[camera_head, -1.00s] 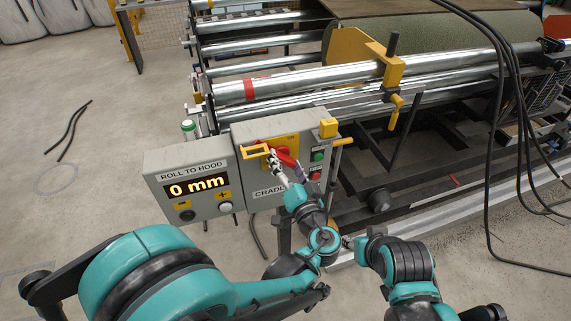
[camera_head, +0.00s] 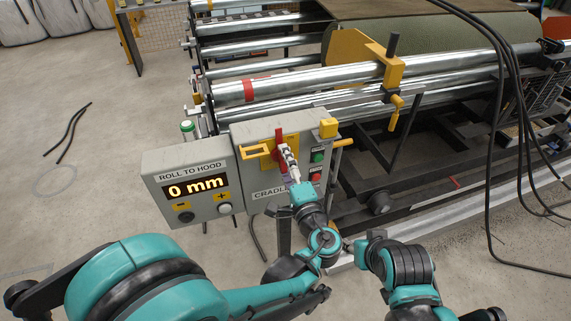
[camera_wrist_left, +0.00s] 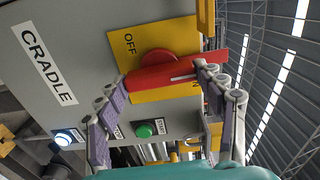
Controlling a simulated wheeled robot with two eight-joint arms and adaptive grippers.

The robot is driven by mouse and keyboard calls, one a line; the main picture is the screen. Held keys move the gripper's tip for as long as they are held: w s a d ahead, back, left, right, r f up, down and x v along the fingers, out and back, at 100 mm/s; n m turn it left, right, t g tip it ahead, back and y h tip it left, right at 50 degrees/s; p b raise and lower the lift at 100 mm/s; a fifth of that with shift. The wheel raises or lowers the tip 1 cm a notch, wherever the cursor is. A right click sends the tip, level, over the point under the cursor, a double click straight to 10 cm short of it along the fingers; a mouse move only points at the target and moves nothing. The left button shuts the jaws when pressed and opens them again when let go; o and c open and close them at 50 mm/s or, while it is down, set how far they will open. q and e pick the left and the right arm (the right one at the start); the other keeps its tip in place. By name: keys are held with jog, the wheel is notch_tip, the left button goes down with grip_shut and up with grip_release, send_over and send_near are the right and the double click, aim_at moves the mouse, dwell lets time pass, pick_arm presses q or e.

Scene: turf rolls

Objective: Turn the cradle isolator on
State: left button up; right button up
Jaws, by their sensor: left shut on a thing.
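The red isolator handle (camera_head: 278,139) is on a yellow plate (camera_head: 292,136) on the grey cradle box (camera_head: 247,133). It stands nearly upright in the head view. My left gripper (camera_head: 287,156) is shut on the handle. In the left wrist view the red handle (camera_wrist_left: 172,74) lies between the fingers of my left gripper (camera_wrist_left: 163,82). The word OFF on the yellow plate (camera_wrist_left: 129,44) is readable there, and the ON label is mostly hidden behind a finger. My right arm shows in the head view, but its gripper does not.
A display box (camera_head: 190,180) reading 0 mm adjoins the cradle box. A green button (camera_head: 318,156) is right of the handle. In the left wrist view a bluish-white lamp (camera_wrist_left: 63,137) glows. Steel rollers (camera_head: 300,82) lie behind; black cables (camera_head: 520,110) hang at right.

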pick_arm(q)
jog(key=shift+m, duration=0.3)
jog(key=o, duration=1.2)
jog(key=shift+c, duration=0.2)
jog(key=v, duration=1.2)
